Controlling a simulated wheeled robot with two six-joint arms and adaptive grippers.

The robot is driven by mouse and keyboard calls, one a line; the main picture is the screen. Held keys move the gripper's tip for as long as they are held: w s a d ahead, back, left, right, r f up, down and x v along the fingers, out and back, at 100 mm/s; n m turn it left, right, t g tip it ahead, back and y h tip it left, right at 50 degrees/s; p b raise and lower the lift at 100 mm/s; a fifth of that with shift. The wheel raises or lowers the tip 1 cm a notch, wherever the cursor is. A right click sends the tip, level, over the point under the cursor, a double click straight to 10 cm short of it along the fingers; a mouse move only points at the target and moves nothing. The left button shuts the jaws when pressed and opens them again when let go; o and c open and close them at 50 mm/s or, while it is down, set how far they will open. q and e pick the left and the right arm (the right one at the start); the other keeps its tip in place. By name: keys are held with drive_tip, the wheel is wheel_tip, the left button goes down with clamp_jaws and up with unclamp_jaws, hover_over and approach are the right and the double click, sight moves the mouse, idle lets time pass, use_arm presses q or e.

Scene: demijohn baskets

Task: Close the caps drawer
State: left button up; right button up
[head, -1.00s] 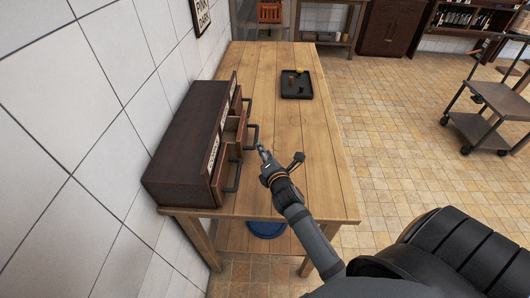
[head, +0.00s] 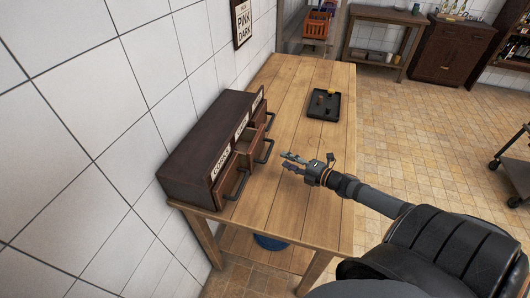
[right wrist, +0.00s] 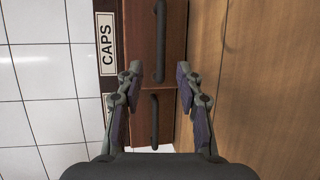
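A dark brown drawer cabinet (head: 205,150) stands on the wooden table against the tiled wall. Its middle drawer (head: 246,152) is pulled partway out, with its dark bar handle (head: 265,151) facing right. The right wrist view shows the CAPS label (right wrist: 105,43) beside a drawer front with a dark handle (right wrist: 160,42); this appears to be that middle drawer. My right gripper (head: 288,163) is open and empty, to the right of the drawers, fingers pointing at the cabinet. In the right wrist view its fingertips (right wrist: 158,78) are spread, apart from the handles. My left gripper is not in view.
The near drawer's handle (head: 238,185) is below the middle one; another handle (head: 269,121) is beyond it. A black tray (head: 324,106) with small items lies farther back on the table (head: 310,215). The tabletop right of the drawers is otherwise clear.

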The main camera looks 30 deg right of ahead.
sight(269, 151)
drive_tip(key=b, duration=0.1)
drive_tip(key=w, duration=0.1)
drive_tip(key=w+f+b, duration=0.1)
drive_tip(key=shift+w+a+f+b, duration=0.1)
drive_tip(key=shift+w+a+b, duration=0.05)
drive_tip(key=shift+a+b, duration=0.15)
drive_tip(key=shift+w+f+b, duration=0.2)
drive_tip(key=shift+w+b, duration=0.6)
drive_tip(key=shift+w, duration=0.2)
drive_tip(key=shift+w+a+r+p, duration=0.15)
drive_tip(key=shift+w+a+p, duration=0.05)
drive_tip(key=shift+w, duration=0.2)
drive_tip(key=shift+w+a+r+p, duration=0.15)
drive_tip(key=shift+w+p, duration=0.05)
drive_tip(key=shift+w, duration=0.2)
drive_tip(key=shift+w+a, duration=0.2)
drive_tip(key=shift+w, duration=0.1)
drive_tip(key=shift+p+x, duration=0.4)
drive_tip(key=shift+x, duration=0.55)
drive_tip(key=shift+w+a+f, duration=0.15)
drive_tip(key=shift+w+f, duration=0.15)
drive_tip(key=shift+w, duration=0.2)
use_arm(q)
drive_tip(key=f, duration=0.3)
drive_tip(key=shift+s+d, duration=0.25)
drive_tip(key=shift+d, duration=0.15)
use_arm(e)
clamp_jaws()
